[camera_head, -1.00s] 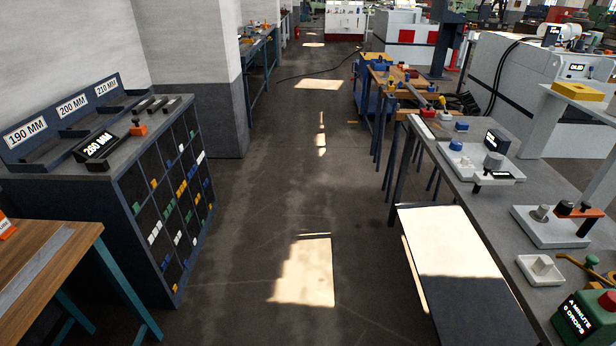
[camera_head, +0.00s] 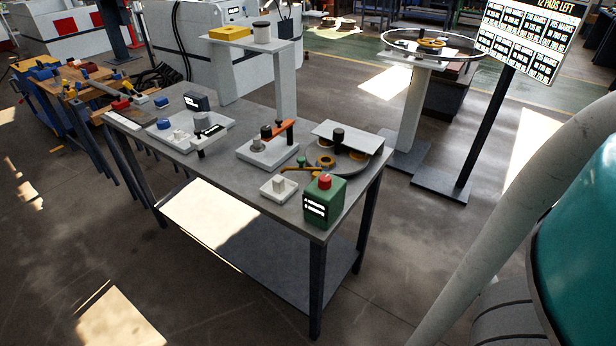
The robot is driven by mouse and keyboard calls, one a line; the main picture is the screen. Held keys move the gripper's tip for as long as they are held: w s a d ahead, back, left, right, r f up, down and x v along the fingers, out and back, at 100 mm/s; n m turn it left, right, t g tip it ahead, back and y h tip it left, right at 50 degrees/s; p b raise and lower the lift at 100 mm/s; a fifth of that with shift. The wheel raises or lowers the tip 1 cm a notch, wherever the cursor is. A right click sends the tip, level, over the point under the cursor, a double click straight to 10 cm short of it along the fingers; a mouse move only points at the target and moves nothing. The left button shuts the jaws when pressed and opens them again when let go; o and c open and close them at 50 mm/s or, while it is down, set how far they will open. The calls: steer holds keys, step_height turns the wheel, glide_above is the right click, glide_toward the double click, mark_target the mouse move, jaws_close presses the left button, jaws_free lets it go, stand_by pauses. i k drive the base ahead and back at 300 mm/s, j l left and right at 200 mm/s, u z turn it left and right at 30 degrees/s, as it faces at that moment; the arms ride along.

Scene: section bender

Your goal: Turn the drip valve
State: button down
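On the grey bench (camera_head: 235,185), a brass-coloured spout (camera_head: 292,169) with a small green knob (camera_head: 302,161) looks like the drip valve. It is small in the head view, so the knob's setting cannot be read. The spout reaches left over a small white dish (camera_head: 268,191) with a pale block in it. A green box (camera_head: 323,203) with a red top button and a lit display stands just in front, at the bench's near corner. The display is too small to read surely. My gripper is not in view.
Behind the spout are a round plate with a brass ring (camera_head: 325,160) and a raised grey plate (camera_head: 347,137). A white base with an orange lever (camera_head: 283,129) stands to the left. A sign on a post (camera_head: 487,130) stands right. Floor in front of the bench is clear.

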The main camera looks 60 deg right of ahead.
mark_target(325, 180)
steer(key=z, duration=1)
